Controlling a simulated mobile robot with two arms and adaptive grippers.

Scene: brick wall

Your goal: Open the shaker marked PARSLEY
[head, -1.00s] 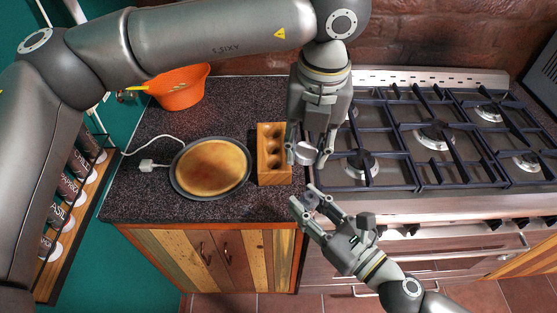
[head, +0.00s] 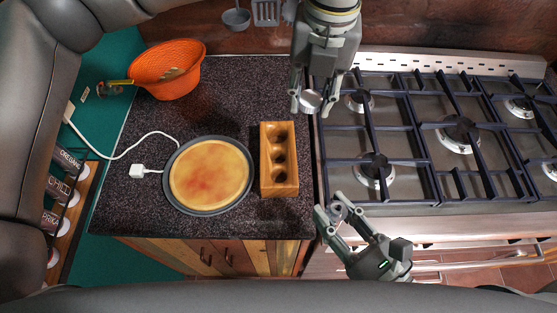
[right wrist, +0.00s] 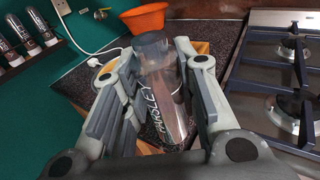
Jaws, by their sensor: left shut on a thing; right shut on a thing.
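The shaker marked PARSLEY (right wrist: 166,100) is a clear cylinder with white lettering, between the fingers of my right gripper (right wrist: 160,88) in the right wrist view. In the head view my right gripper (head: 329,203) is shut on this shaker (head: 338,212), in front of the stove's left front edge. My left gripper (head: 310,109) is shut on a round silver cap (head: 311,101) near the stove's left back corner. The cap is well apart from the shaker. The shaker's upper end looks greyish in the right wrist view, and its contents are hard to make out.
A wooden holder with round hollows (head: 280,187) stands on the dark counter, beside a pan with a pancake (head: 210,174). An orange colander (head: 168,70) is at the back left. A rack of labelled shakers (head: 62,185) is at far left. The gas stove (head: 430,135) fills the right.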

